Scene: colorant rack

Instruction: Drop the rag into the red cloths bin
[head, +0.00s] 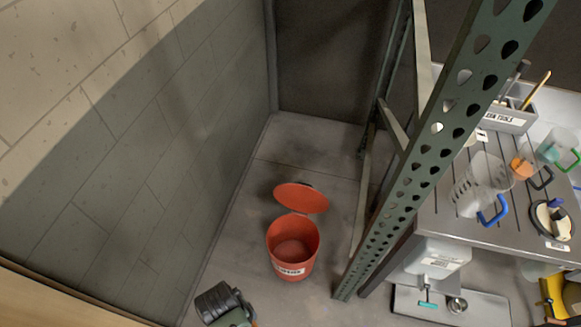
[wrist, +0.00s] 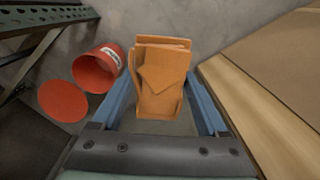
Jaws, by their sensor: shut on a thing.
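The rag (wrist: 160,85) is an orange folded cloth, held between the two blue fingers of my gripper (wrist: 160,78) in the wrist view. The fingers are shut on it. In the head view my gripper sits at the bottom edge, mostly cut off, so the rag hardly shows there. The red cloths bin (head: 291,262) stands on the floor with its lid (head: 301,197) swung open, and its inside looks empty. My gripper is nearer the camera and to the left of the bin. In the wrist view the bin (wrist: 97,72) is left of the rag, apart from it.
A green perforated rack post (head: 420,160) rises close to the right of the bin. A grey shelf (head: 480,235) beyond it holds jugs and a tool box. A block wall (head: 120,150) is on the left. A wooden edge (head: 70,300) runs along the lower left.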

